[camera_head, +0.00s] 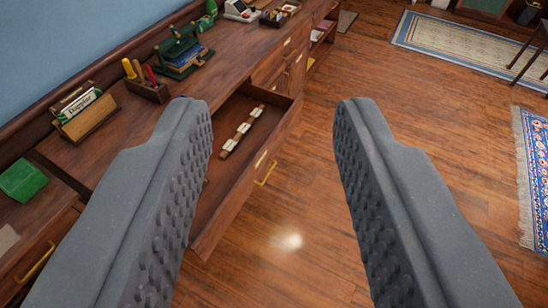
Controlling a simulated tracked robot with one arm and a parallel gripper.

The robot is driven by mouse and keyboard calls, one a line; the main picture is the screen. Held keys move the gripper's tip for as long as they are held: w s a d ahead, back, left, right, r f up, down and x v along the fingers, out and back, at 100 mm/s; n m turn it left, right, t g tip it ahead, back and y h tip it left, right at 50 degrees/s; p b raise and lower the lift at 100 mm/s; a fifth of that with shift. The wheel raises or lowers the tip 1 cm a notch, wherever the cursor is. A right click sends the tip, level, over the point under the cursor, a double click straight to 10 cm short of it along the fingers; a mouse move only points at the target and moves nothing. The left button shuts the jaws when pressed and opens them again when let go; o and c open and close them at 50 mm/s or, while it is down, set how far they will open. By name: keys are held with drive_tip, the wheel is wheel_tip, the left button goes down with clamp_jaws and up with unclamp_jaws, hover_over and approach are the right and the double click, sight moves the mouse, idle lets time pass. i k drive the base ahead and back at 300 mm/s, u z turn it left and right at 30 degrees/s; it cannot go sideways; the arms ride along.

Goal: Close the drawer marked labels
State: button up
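A wooden drawer (243,192) stands pulled out from the long wooden desk unit, left of the picture's middle. Its front has a brass handle (266,173) and a small pale label plate (261,159); the writing is too small to read. Inside lies a row of small pale pieces (242,128) on a brown strip. My gripper (272,103) is open, with its two grey studded fingers wide apart. The left finger hides part of the drawer's inside and near side. The drawer front and handle show between the fingers. Nothing is held, and I see no contact with the drawer.
The desk top carries a card holder (82,112), a pen box (148,88), a green book rack (184,52) and a green box (22,180). Other drawers and open shelves (322,32) continue beyond. Wood floor (310,215) is clear to the right, with rugs (470,52) farther off.

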sight(233, 176)
drive_tip(key=u, duration=0.05)
drive_tip(key=i, duration=0.95)
drive_tip(key=z, duration=1.5)
drive_tip(key=k, duration=1.15)
drive_tip(key=u, duration=0.6)
drive_tip(key=i, duration=0.95)
